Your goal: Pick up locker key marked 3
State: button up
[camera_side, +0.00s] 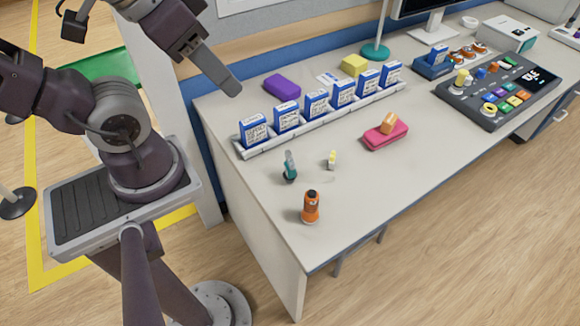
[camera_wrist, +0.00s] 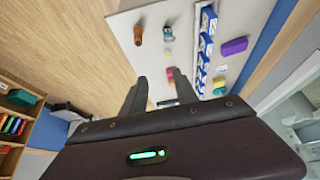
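My gripper (camera_side: 226,82) hangs above the left end of the table, apart from everything on it. In the wrist view its two fingers (camera_wrist: 157,76) are spread with nothing held between them. I cannot make out a key marked 3; no number is readable. Small upright items stand on the near part of the table: a teal one (camera_side: 290,167), a small yellow one (camera_side: 331,160) and an orange one (camera_side: 310,207). The wrist view also shows the orange item (camera_wrist: 138,35), the teal item (camera_wrist: 168,34) and the yellow item (camera_wrist: 168,53).
Several blue-and-white boxes (camera_side: 316,103) stand in a white rail (camera_side: 290,134). A purple block (camera_side: 282,87) lies behind it. A pink case (camera_side: 376,138) with an orange piece (camera_side: 388,123) sits right of the small items. A button console (camera_side: 475,105) is farther right. The table's near part is mostly clear.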

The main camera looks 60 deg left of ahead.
aim_at(291, 156)
jog(key=w+d+f+m+g+y, duration=0.1)
jog(key=w+f+m+y, duration=0.3)
jog(key=f+m, duration=0.35)
jog(key=w+f+m+g+y, duration=0.1)
jog(key=w+f+m+y, duration=0.4)
jog(key=f, duration=0.4)
jog(key=w+d+f+m+g+y, duration=0.1)
jog(key=w+f+m+g+y, duration=0.2)
jog(key=f+m, duration=0.5)
jog(key=shift+t, duration=0.9)
jog(key=x, duration=0.5)
jog(key=w+d+f+x, duration=0.1)
jog(key=x, duration=0.1)
jog(key=shift+a+f, duration=0.25)
jog(key=shift+a, duration=0.05)
jog(key=shift+a+f, duration=0.15)
jog(key=shift+a, duration=0.1)
grip_shut()
